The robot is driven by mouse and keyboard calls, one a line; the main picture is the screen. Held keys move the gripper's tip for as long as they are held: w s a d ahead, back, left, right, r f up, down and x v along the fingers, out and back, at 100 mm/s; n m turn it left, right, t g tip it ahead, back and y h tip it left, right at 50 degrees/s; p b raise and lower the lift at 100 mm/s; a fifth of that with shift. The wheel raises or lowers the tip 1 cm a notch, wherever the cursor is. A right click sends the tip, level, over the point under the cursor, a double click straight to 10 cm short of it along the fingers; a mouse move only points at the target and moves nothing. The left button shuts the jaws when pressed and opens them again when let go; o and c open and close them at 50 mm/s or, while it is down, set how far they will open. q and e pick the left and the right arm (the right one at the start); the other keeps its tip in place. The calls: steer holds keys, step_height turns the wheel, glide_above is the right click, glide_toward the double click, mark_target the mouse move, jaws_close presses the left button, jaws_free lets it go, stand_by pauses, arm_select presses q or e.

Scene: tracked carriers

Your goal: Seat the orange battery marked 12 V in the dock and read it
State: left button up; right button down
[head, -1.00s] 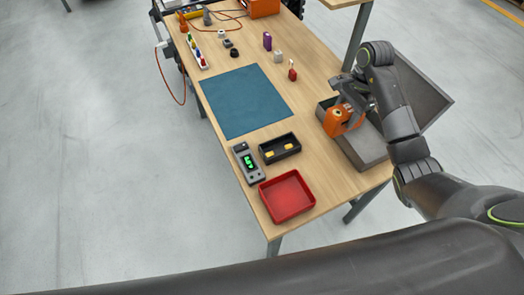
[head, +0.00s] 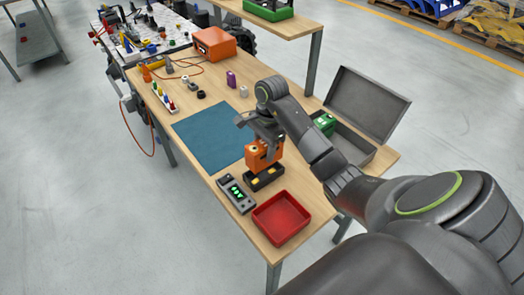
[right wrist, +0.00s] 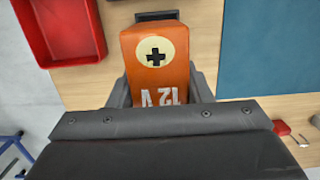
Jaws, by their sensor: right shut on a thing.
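My right gripper (head: 262,139) is shut on the orange battery (head: 263,155). In the right wrist view the battery (right wrist: 158,72) shows a dark plus in a pale disc and the mark "12 V". The battery is upright at the black dock (head: 265,180), over its far part. I cannot tell whether it touches the dock or hangs just above it. One yellow contact of the dock shows in front of it. The dock's edge shows dark in the right wrist view (right wrist: 157,15). A grey meter (head: 236,194) with lit green digits, too small to read, lies left of the dock. My left gripper is out of view.
A red tray (head: 281,218) stands just in front of the dock. A blue mat (head: 205,130) lies behind it. Small parts and an orange box (head: 214,43) are farther back.

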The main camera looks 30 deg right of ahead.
mark_target(263, 164)
step_height(263, 164, down, 2)
steer(key=shift+f+b, duration=0.25)
steer(key=shift+b, duration=0.45)
steer(key=shift+w+a+f+p, duration=0.1)
steer(key=shift+f+p, duration=0.05)
steer(key=shift+p, duration=0.35)
steer(key=shift+f, duration=0.3)
step_height(263, 164, down, 3)
steer(key=shift+f+p, duration=0.15)
steer(key=shift+p, duration=0.3)
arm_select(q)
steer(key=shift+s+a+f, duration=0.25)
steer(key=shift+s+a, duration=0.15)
arm_select(e)
steer(key=shift+f, duration=0.1)
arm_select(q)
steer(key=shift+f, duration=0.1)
arm_select(e)
steer(key=shift+f, duration=0.1)
steer(key=shift+b, duration=0.3)
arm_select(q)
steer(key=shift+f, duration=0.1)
arm_select(e)
steer(key=c, duration=0.7)
jaws_free()
